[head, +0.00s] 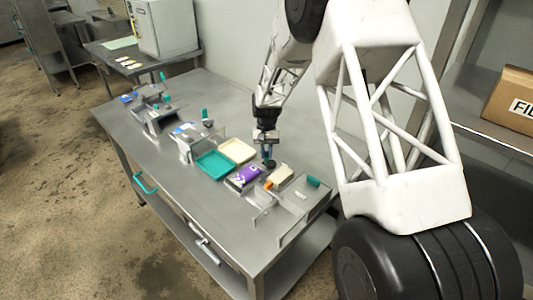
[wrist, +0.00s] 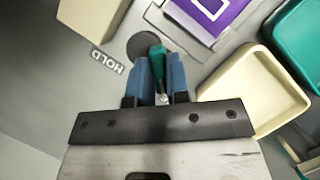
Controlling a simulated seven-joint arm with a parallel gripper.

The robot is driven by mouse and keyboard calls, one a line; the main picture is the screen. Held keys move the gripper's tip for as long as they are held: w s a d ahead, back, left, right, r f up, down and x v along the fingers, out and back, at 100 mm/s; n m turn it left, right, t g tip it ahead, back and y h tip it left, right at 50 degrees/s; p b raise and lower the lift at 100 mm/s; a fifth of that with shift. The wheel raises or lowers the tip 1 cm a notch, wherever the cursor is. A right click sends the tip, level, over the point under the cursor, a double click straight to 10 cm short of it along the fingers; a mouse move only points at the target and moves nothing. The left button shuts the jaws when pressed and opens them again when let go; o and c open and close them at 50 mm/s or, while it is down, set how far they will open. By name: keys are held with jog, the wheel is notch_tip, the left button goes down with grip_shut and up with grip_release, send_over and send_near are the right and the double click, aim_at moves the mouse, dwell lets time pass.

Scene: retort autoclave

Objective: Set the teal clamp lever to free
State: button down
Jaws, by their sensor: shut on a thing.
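The teal clamp lever (wrist: 157,62) stands on a dark round base (wrist: 141,44) in the wrist view. The blue fingers of my gripper (wrist: 160,78) are shut on the lever, one on each side, and hide part of it. A HOLD label (wrist: 107,60) lies on the steel surface to the left of the base. No free label can be made out. In the head view, my gripper (head: 268,150) points down at the dark base on the table (head: 170,165), and the lever is mostly hidden there.
A purple packet (head: 244,177) and a cream block (head: 280,179) lie near the base. A cream tray (head: 238,150) and a teal tray (head: 213,165) are to its left. Small fixtures with teal handles stand farther left. A see-through panel stands near the front right.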

dwell(0.3)
jog(key=c, duration=1.1)
grip_release()
jog(key=shift+r, duration=0.1)
jog(key=v, duration=0.7)
jog(key=shift+r, duration=0.35)
jog(key=shift+w, duration=0.15)
